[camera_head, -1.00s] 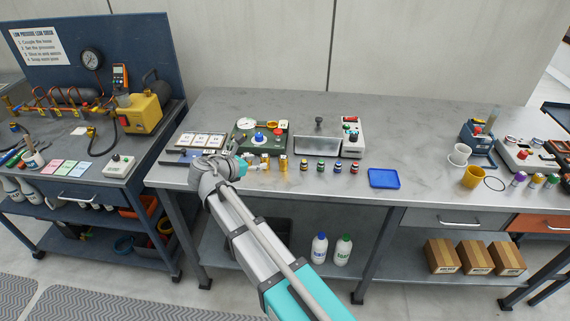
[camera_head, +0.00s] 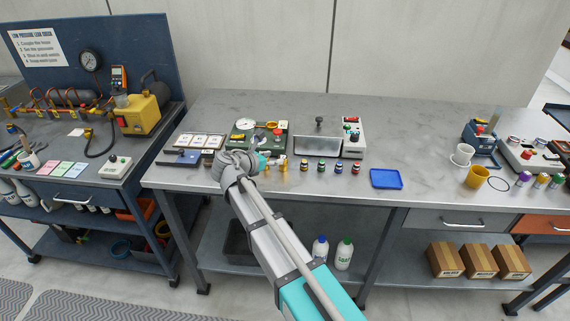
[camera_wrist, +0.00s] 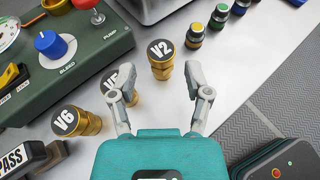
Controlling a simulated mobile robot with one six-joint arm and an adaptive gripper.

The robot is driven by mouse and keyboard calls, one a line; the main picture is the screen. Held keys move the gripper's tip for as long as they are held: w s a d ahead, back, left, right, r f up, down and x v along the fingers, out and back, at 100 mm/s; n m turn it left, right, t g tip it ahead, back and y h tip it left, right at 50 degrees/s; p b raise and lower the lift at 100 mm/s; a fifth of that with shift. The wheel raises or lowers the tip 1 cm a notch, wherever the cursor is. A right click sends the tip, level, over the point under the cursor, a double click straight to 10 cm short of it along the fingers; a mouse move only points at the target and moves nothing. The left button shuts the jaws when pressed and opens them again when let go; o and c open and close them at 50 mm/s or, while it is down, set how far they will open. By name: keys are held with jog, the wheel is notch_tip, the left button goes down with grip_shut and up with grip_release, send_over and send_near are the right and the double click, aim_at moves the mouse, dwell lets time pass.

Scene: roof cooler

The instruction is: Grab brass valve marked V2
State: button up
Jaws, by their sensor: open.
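The brass valve marked V2 (camera_wrist: 161,60) stands upright on the bench in the wrist view, its black cap up. The brass valve marked V6 (camera_wrist: 79,121) stands farther left. In the head view my gripper (camera_head: 262,164) is over the front of the bench beside the small brass valves (camera_head: 283,161), which it partly hides.
A green panel with a blue BLEED knob (camera_wrist: 50,44) lies to the left. A row of colour-banded bottles (camera_wrist: 219,16) stands to the upper right. A metal tray (camera_head: 317,146) is behind. The bench edge is close on the right in the wrist view.

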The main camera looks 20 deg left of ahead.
aim_at(282, 157)
jog(key=shift+w+f, duration=0.1)
jog(key=b+x, duration=0.2)
jog(key=x, duration=0.2)
jog(key=shift+f, duration=0.25)
jog(key=shift+w+d, duration=0.2)
jog(key=shift+w, duration=0.15)
grip_shut()
